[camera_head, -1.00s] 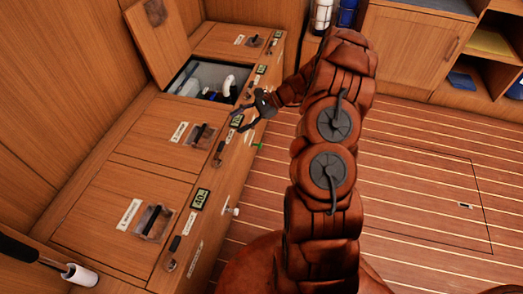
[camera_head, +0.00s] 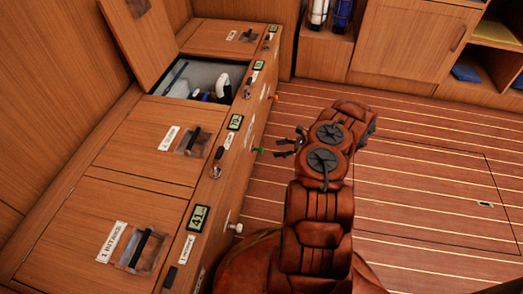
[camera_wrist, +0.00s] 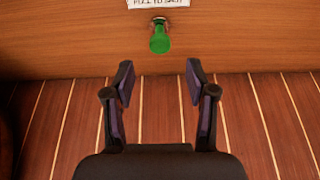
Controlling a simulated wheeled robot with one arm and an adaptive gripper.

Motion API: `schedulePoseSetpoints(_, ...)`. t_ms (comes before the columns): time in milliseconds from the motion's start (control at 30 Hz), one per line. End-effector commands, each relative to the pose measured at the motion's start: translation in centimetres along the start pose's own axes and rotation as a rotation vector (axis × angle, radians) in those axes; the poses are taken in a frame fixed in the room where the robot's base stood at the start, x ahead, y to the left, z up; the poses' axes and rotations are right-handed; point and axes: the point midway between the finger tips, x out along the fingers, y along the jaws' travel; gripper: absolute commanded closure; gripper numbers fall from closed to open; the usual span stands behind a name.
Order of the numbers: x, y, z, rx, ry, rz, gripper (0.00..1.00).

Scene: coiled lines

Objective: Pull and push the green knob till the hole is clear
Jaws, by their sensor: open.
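The green knob (camera_head: 258,150) sticks out from the front face of the wooden bench in the head view. In the wrist view the green knob (camera_wrist: 160,40) is at the top centre, below a partly cut-off white label. My gripper (camera_wrist: 160,77) is open and empty, its two fingers spread below the knob and apart from it. In the head view my gripper (camera_head: 284,147) is just right of the knob, pointing at the bench front. An open compartment (camera_head: 207,76) in the bench top holds white and blue parts. I cannot tell which hole is the task's.
A white knob (camera_head: 236,227) and an orange knob (camera_head: 274,97) also stick out of the bench front. Small displays, such as one reading 41 (camera_head: 199,218), line the bench edge. The striped floor (camera_head: 430,190) to the right is clear.

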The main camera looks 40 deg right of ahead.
Motion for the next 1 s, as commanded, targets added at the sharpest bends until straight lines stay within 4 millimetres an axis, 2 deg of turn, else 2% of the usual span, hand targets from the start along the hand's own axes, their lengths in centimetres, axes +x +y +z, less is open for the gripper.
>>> schedulePoseSetpoints(500, 6.5, 0.1, -0.1, -0.002, -0.001, 0.003, 0.44)
schedulePoseSetpoints(700, 7.5, 0.0, 0.0, -0.001, 0.001, 0.0, 0.44)
schedulePoseSetpoints(967, 7.6, 0.0, 0.0, -0.001, 0.001, 0.001, 0.44)
schedulePoseSetpoints(1000, 7.6, 0.0, 0.0, -0.001, 0.001, 0.001, 0.48)
